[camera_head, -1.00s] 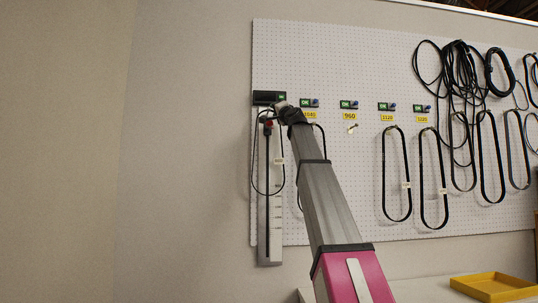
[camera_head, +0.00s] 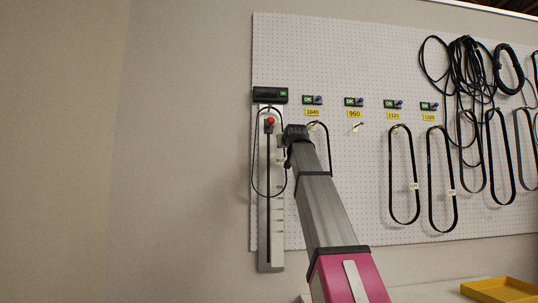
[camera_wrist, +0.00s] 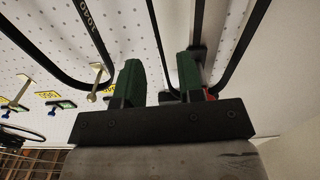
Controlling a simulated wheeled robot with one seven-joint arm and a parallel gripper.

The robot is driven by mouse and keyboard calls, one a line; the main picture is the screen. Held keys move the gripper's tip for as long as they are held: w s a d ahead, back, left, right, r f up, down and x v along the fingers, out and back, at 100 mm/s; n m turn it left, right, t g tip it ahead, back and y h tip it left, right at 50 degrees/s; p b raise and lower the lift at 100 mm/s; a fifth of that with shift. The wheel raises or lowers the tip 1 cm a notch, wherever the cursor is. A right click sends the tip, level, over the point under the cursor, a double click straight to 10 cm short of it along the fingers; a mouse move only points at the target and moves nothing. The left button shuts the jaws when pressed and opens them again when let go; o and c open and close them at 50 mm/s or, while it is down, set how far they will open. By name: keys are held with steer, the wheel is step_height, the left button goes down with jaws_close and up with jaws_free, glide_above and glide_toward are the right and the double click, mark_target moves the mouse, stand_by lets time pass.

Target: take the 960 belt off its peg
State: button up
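The peg (camera_head: 357,127) above which the yellow 960 label (camera_head: 354,114) sits is bare. A black belt loop (camera_head: 254,172) hangs around the measuring gauge (camera_head: 277,225) at the board's left. Its number is not readable. My gripper (camera_head: 288,150) is just right of the gauge's upper part, with its fingers mostly hidden in the head view. In the wrist view its two green fingers (camera_wrist: 160,80) are apart. A strand of the gauge belt (camera_wrist: 157,40) shows between them, and I cannot tell whether it touches them.
The 1040 belt (camera_head: 329,145) hangs on its peg just right of my gripper; it also shows in the wrist view (camera_wrist: 88,20). Black cables hang at the upper right. A yellow tray (camera_head: 500,290) is at lower right.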

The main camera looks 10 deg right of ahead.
steer(key=w, duration=1.1)
steer(key=shift+d, duration=0.35)
steer(key=shift+s+r, duration=0.1)
jaws_close()
